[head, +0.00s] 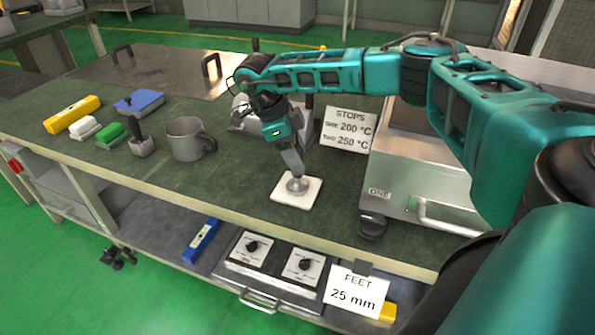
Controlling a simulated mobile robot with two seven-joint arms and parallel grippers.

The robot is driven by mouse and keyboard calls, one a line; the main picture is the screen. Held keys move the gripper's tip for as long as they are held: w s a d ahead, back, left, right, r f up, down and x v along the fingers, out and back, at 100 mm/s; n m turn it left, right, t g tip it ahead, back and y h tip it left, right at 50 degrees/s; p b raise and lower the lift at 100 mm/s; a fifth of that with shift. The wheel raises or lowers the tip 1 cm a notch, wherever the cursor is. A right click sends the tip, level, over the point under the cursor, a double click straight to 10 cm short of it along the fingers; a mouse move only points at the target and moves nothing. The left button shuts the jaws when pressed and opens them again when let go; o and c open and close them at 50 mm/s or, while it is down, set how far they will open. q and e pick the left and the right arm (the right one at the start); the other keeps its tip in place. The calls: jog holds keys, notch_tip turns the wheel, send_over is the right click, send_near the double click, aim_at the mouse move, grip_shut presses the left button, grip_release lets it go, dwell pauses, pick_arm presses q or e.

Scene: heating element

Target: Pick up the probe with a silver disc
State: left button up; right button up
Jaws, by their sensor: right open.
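A silver disc (297,186), taken to be that of the probe, rests on a square white pad (310,192) near the front edge of the green bench top. My right gripper (297,176) points down right over the disc, its fingers open. The fingers hide whatever rises from the disc, so I cannot tell whether they touch it. My left gripper is not in view.
A stops sign (347,131) and a large metal unit (425,190) stand right. A shelf with two knob panels (276,263) lies below.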

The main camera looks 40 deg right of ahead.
aim_at(301, 184)
jog(key=x, duration=0.3)
grip_shut()
dwell(0.5)
